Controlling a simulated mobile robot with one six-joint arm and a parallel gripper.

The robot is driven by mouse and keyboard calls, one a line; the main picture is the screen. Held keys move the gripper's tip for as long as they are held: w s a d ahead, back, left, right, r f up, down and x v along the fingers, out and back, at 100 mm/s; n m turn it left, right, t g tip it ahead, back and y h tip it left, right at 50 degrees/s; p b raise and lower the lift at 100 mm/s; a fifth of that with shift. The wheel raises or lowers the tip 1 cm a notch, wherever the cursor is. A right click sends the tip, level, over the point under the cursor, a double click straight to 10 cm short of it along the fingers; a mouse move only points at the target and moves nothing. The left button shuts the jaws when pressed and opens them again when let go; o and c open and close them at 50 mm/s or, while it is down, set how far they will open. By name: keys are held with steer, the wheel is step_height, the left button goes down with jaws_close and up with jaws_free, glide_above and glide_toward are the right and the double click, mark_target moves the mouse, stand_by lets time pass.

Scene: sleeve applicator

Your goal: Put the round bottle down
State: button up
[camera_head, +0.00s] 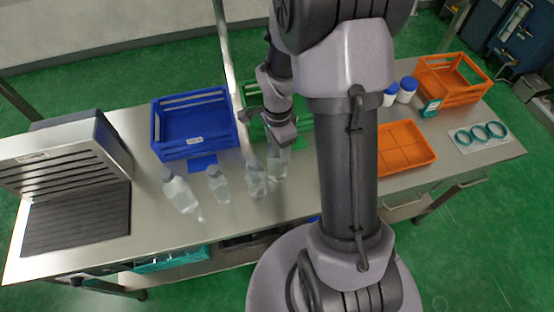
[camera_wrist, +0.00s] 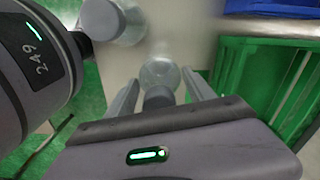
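The round bottle (camera_wrist: 160,74) is clear with a dark grey cap. In the wrist view it sits between the fingertips of my gripper (camera_wrist: 160,77), which close on it from both sides. In the head view the bottle (camera_head: 278,163) hangs upright under my gripper (camera_head: 281,142), its top hidden by the gripper. I cannot tell whether its base touches the table. Another clear bottle (camera_head: 256,180) stands close to its left in the head view and also shows in the wrist view (camera_wrist: 130,22).
Two more clear bottles (camera_head: 219,186) (camera_head: 181,193) stand further left on the steel table (camera_head: 240,225). A blue crate (camera_head: 193,122) and a green crate (camera_head: 250,95) stand behind. An orange tray (camera_head: 406,147) and orange crate (camera_head: 452,80) are right. A grey slatted machine (camera_head: 62,165) is far left.

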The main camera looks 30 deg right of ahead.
jaws_close()
